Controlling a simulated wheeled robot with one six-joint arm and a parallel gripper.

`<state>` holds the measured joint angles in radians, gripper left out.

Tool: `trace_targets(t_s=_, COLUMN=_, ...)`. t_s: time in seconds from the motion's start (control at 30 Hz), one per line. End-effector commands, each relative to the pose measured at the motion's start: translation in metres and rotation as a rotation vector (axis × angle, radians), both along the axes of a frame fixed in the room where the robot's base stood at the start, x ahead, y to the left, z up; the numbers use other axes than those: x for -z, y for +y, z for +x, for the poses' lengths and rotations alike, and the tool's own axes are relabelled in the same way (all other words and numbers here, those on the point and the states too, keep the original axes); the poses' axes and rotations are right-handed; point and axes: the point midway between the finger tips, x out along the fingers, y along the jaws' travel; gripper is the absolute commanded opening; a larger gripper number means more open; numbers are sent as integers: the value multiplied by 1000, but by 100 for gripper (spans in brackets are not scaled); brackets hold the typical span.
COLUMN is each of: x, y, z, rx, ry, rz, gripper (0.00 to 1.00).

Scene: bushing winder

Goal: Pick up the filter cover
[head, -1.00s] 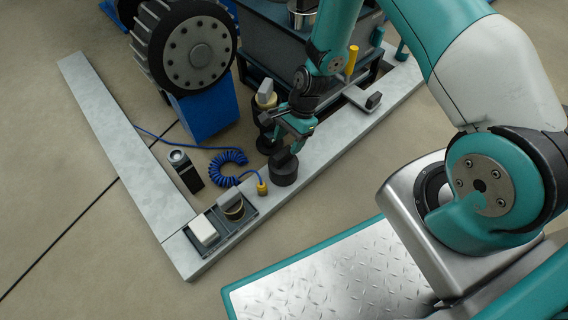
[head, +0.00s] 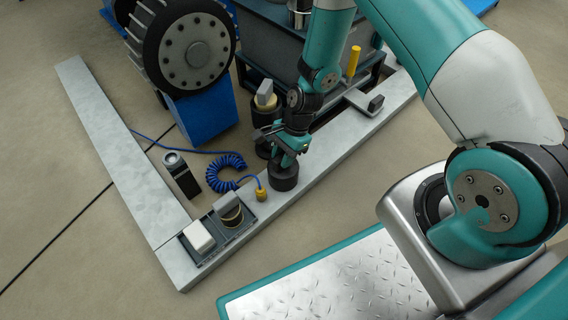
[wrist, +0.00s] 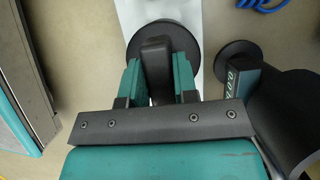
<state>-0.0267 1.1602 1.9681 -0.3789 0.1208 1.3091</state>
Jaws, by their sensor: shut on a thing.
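The filter cover (head: 284,178) is a dark round disc with an upright grip block, resting on the pale ledge (head: 322,172). My gripper (head: 287,159) is right above it in the head view, its fingers down around the block. In the wrist view my gripper (wrist: 156,80) has a teal finger on each side of the dark block (wrist: 155,60) and is shut on it. The cover's disc (wrist: 186,40) shows beyond the fingers. The lower part of the block is hidden in the head view.
A dark tray (head: 211,247) with a white block (head: 198,236) and a tan round part (head: 231,214) stands to the left on the ledge. A yellow plug (head: 261,195) with a blue coiled hose (head: 221,172) is close to the cover. A canister with a grey handle (head: 266,97) stands behind my gripper.

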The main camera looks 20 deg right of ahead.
Motion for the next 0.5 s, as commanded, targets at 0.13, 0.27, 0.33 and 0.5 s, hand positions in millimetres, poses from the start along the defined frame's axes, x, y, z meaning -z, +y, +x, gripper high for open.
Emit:
trace_targets(t_s=0.13, x=-2, y=0, z=0, rx=0, ry=-1, rz=0, gripper=0)
trace_targets(t_s=0.27, x=-10, y=0, z=1, rx=0, ry=-1, rz=0, gripper=0)
trace_targets(t_s=0.33, x=-19, y=0, z=1, rx=0, ry=-2, rz=1, gripper=0)
trace_targets(t_s=0.5, x=-56, y=0, z=1, rx=0, ry=-2, rz=1, gripper=0)
